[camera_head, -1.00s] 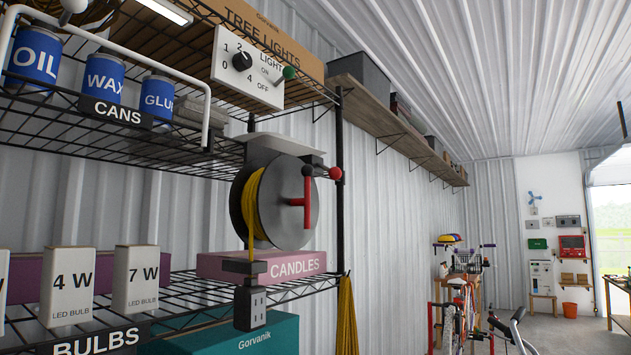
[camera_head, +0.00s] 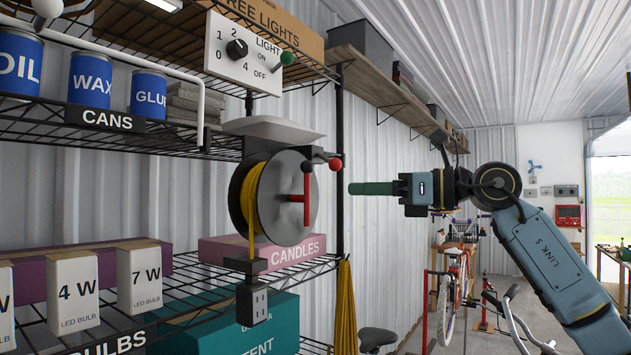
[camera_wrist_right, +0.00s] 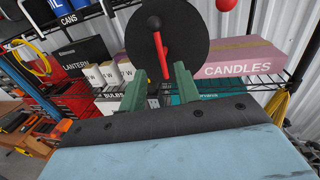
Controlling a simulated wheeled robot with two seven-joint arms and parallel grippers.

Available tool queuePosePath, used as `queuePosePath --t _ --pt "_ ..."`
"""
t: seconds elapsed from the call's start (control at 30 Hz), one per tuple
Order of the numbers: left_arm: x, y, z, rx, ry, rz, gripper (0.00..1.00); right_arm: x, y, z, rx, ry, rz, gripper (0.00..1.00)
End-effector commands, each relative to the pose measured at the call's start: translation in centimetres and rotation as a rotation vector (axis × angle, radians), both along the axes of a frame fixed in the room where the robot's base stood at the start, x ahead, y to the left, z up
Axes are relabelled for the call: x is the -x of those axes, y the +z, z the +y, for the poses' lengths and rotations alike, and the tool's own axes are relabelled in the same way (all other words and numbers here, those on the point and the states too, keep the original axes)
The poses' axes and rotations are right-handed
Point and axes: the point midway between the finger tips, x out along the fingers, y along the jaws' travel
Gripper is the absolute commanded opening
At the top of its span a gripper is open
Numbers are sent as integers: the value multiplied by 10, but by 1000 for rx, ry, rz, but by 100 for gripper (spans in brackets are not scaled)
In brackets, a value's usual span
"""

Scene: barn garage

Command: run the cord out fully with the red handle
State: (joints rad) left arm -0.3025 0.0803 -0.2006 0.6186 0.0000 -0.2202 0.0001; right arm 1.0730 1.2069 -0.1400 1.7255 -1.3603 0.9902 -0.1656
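The cord reel (camera_head: 283,215) is a dark disc on the shelf's end, with yellow cord (camera_head: 247,205) wound behind it. The cord's end runs down to a black socket block (camera_head: 251,302) hanging below the reel. The red handle (camera_head: 307,205) is an upright bar on the disc's face; it also shows in the right wrist view (camera_wrist_right: 161,58), topped by a black knob. A separate red ball lever (camera_head: 335,165) sits at the upper right. My right gripper (camera_head: 352,188) is right of the reel, pointing at it. Its green fingers (camera_wrist_right: 158,88) are open and empty, apart from the handle. My left gripper is out of view.
Wire shelves hold cans (camera_head: 91,78), bulb boxes (camera_head: 139,280) and a pink CANDLES box (camera_head: 222,250) just below the reel. A black shelf post (camera_head: 339,215) stands right of the reel. A light panel (camera_head: 243,53) is above. Bicycles (camera_head: 458,275) stand farther back.

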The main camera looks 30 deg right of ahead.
Motion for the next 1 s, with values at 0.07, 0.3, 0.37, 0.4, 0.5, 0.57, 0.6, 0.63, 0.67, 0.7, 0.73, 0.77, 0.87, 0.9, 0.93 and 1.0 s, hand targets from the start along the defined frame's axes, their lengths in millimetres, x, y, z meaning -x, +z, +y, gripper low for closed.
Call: queuePosePath --t 0.07,0.3,0.37,0.4,0.5,0.57,0.6,0.63,0.67,0.7,0.73,0.77,0.87,0.9,0.93,1.0 --pt "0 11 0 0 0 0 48 -15 5 12 -4 7 0 32" --pt "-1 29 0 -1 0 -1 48 -56 4 38 -7 4 1 32" --pt "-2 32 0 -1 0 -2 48 -63 3 44 -5 4 1 32" --pt "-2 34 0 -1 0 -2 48 -68 3 46 -6 4 0 32" --pt "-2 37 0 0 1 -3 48 -76 2 51 -6 2 0 32" --pt "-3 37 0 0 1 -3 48 -79 2 53 -6 3 0 32" --pt "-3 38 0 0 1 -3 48 -81 1 54 -6 3 0 32" --pt "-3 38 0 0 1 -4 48 -81 1 55 -6 2 0 32" --pt "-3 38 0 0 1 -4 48 -82 1 55 -5 2 0 32" --pt "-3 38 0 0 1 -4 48 -82 1 55 -5 2 0 32" --pt "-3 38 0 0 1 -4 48 -82 1 55 -5 2 0 32" --pt "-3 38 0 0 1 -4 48 -82 0 55 -4 2 1 32" --pt "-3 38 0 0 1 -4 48 -82 0 55 -4 2 1 32" --pt "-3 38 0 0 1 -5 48 -82 0 55 -4 2 1 32" --pt "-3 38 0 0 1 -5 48 -82 0 55 -4 2 1 28" --pt "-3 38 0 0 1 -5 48 -82 0 55 -4 2 1 19"
